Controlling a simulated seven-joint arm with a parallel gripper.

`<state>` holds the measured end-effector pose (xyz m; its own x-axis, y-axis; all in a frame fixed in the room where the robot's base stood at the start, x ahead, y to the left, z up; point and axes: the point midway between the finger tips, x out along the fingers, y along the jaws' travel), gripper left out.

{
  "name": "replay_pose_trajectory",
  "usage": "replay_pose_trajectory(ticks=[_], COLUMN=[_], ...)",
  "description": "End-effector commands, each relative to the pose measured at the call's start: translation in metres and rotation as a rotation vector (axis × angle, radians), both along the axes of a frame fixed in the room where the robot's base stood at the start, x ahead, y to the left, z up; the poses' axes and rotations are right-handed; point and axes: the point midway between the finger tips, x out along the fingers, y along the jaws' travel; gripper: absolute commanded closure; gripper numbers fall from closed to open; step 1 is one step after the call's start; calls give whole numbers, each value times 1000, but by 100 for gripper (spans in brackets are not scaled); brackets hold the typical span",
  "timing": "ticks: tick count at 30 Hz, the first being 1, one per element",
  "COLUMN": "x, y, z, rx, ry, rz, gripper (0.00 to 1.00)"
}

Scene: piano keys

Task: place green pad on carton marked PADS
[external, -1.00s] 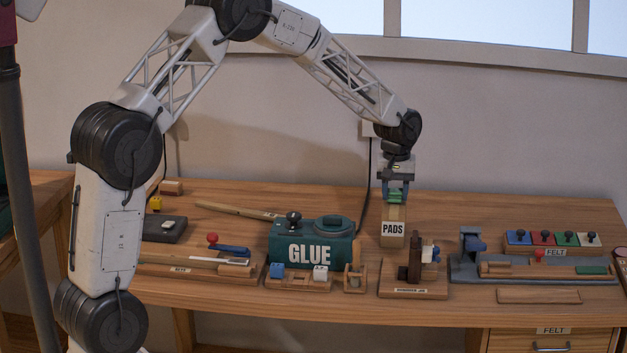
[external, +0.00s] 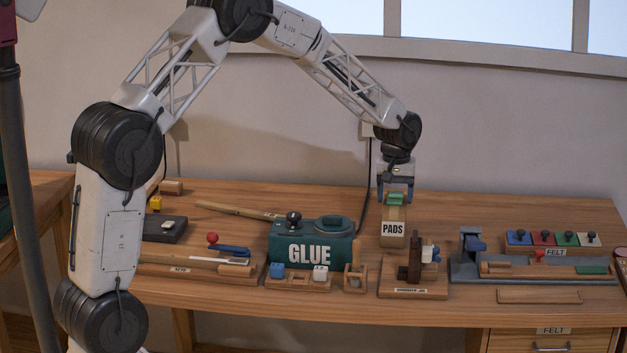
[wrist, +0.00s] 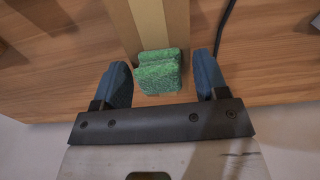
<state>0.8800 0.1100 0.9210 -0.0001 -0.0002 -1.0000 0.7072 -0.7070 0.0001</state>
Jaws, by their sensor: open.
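A green pad (external: 395,199) lies on top of the tan carton marked PADS (external: 393,230). In the wrist view the green (wrist: 158,72) shows as two overlapping layers at the near end of the carton (wrist: 160,25); I cannot tell if these are two pads. My gripper (external: 395,193) is above the carton, pointing down. It also shows in the wrist view (wrist: 161,72), with its blue fingers spread on either side of the green pad and a visible gap on each side. Nothing is held between the fingers.
A teal GLUE container (external: 312,243) stands left of the carton. A wooden jig with a dark upright (external: 415,262) is in front. A felt rack with colored blocks (external: 553,240) is to the right. A black cable (external: 366,185) hangs behind.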

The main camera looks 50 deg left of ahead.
Motion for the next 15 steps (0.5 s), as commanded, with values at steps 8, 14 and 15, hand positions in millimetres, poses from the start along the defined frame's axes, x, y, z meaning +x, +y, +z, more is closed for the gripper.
replay_pose_trajectory(ticks=[8, 14, 15], x=[0, 0, 0], y=[0, 0, 0], z=[13, 38, 44], rx=[1, 1, 0], ry=[-1, -2, -3], rz=[0, 0, 0], gripper=[33, 33, 33])
